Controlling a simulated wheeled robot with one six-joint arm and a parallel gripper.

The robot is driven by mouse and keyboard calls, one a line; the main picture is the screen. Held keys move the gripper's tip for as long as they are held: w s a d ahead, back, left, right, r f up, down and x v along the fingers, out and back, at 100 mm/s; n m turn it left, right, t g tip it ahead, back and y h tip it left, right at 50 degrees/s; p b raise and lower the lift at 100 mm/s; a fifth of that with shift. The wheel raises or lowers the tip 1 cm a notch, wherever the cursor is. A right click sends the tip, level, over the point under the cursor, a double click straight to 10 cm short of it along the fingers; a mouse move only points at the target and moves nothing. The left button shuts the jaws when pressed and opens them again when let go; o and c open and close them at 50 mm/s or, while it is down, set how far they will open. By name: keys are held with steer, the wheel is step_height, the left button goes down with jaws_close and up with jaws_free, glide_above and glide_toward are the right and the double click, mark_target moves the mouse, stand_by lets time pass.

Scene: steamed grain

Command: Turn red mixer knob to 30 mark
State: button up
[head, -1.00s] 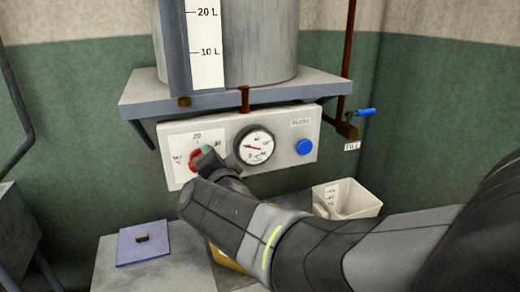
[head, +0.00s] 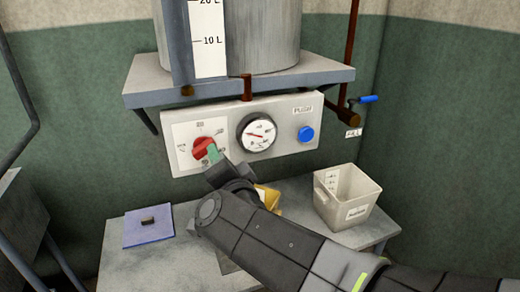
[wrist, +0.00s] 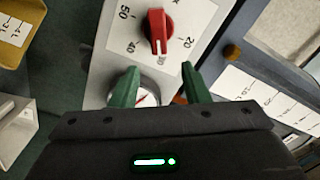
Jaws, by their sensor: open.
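The red mixer knob (head: 203,147) is on the left of the pale control panel (head: 286,154), on a white dial plate. In the wrist view the red knob (wrist: 158,25) is bare, and the white line on its end points at or very near the 30 mark (wrist: 162,60). My gripper (wrist: 159,67) is open, with its green fingertips apart and nothing between them. The tips are back from the knob, on the 30 side, and do not appear to touch it. In the head view my gripper (head: 213,152) overlaps the knob's lower right.
A round gauge (head: 257,133) and a blue push button (head: 306,133) are to the knob's right. Below stand a white container (head: 345,195), a yellow object (head: 267,198) partly behind my arm, and a blue mat (head: 135,240) with a dark block. A shelf (head: 290,81) overhangs the panel.

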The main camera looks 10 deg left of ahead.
mark_target(204, 148)
steer(key=p+v, duration=0.2)
steer(key=v, duration=0.4)
steer(key=shift+s+d+p, duration=0.2)
steer(key=shift+s+p, duration=0.15)
steer(key=shift+p, duration=0.05)
steer(key=b+x, duration=0.5)
steer(key=x, duration=0.8)
steer(key=shift+w+b, duration=0.3)
steer(key=shift+b, duration=0.05)
steer(key=shift+s, duration=0.15)
